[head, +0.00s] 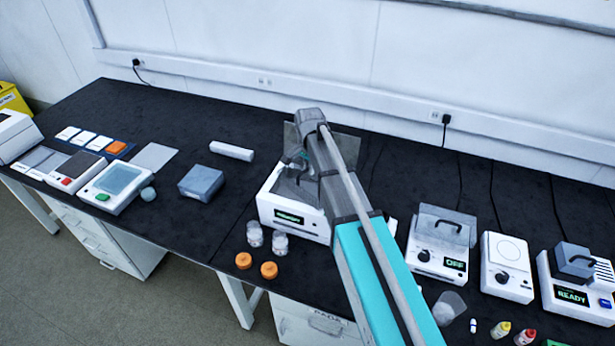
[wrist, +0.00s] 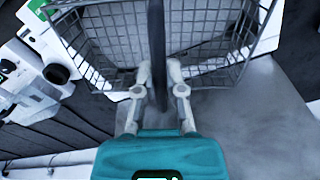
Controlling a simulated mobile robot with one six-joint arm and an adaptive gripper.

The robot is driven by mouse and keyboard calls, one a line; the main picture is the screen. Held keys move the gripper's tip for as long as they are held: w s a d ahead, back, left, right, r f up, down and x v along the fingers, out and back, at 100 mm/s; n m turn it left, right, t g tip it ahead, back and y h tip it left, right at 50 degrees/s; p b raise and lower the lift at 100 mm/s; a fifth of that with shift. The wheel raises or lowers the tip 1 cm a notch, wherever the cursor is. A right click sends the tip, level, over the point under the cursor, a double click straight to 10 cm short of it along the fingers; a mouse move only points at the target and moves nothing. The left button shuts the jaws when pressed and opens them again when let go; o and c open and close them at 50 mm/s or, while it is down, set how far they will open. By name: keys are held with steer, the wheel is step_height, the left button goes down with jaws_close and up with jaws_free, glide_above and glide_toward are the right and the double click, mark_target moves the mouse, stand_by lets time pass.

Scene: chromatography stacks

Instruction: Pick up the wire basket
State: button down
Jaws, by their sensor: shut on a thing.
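The wire basket (wrist: 108,42) is a grey mesh basket and fills the top of the wrist view. A dark upright bar, which looks like its handle, runs through its middle. My gripper (wrist: 158,82) has its two light fingers on either side of this bar and is shut on it. In the head view my arm reaches over a white instrument with a green-lit display (head: 289,217), and the arm hides most of the gripper and basket there. I cannot tell whether the basket is clear of the instrument.
Two clear jars (head: 254,234) and two orange caps (head: 243,260) stand in front of the instrument. A grey block (head: 201,183) lies to its left. More instruments (head: 440,245) stand to the right of my arm. The black bench (head: 230,115) is bare at the back left.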

steer(key=shift+r, duration=0.1)
step_height(320, 180, up, 3)
steer(key=p, duration=0.3)
steer(key=s+d+r+p, duration=0.2)
steer(key=s+r+p, duration=0.7)
steer(key=s, duration=0.4)
steer(key=shift+s+d+r+p, duration=0.3)
steer(key=shift+s+r+p, duration=0.1)
steer(key=shift+p, duration=0.1)
steer(key=n+b, duration=0.5)
glide_above(309, 186)
step_height(309, 186, down, 5)
steer(key=shift+f, duration=0.15)
steer(key=shift+s, duration=0.1)
steer(key=shift+f, duration=0.15)
step_height(309, 186, down, 14)
steer(key=b, duration=1.4)
